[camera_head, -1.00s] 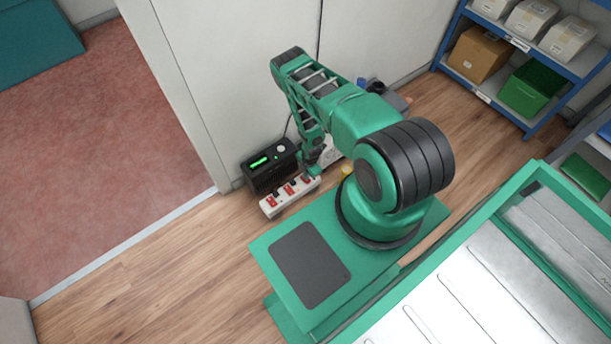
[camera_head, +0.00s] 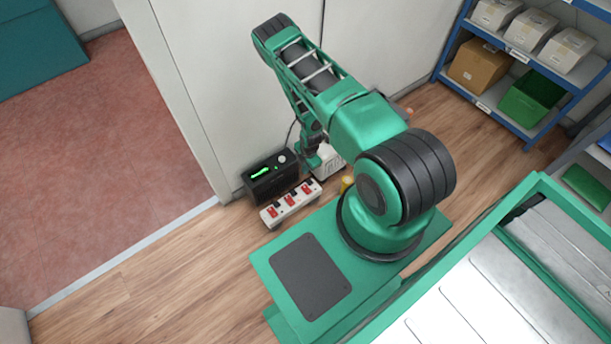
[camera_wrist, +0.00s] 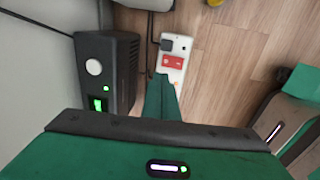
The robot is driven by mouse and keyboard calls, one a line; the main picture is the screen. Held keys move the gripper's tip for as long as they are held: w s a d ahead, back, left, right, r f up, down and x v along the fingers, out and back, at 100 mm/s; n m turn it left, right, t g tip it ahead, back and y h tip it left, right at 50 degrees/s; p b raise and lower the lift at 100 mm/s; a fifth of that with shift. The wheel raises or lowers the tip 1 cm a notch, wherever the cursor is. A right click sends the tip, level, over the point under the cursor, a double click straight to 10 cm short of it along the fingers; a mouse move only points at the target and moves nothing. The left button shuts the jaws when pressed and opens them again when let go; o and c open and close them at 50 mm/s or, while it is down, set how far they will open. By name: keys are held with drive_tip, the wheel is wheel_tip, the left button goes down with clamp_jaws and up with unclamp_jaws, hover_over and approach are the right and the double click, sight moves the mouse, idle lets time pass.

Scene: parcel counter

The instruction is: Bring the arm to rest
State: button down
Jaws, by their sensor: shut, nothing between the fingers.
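My arm (camera_head: 318,95) reaches up and over toward the wall, with the forearm bent down. My gripper (camera_head: 312,162) hangs above the floor by the wall, just behind the power strip. In the wrist view its green fingers (camera_wrist: 160,84) are shut together with nothing between them. They overlap the near part of the power strip in that view; I see no clear contact. The white power strip (camera_head: 281,213) has red switches and lies on the floor. It also shows in the wrist view (camera_wrist: 170,77), with one red switch and a dark plug visible.
A black box (camera_head: 262,186) with green lights stands by the wall, left of my gripper; it also shows in the wrist view (camera_wrist: 110,60). A white block (camera_head: 328,163) and a yellow object (camera_head: 347,184) are close by. A blue shelf (camera_head: 520,124) stands right. Wooden floor (camera_head: 150,275) is clear at left.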

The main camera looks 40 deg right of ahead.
drive_tip(key=shift+r, duration=0.55)
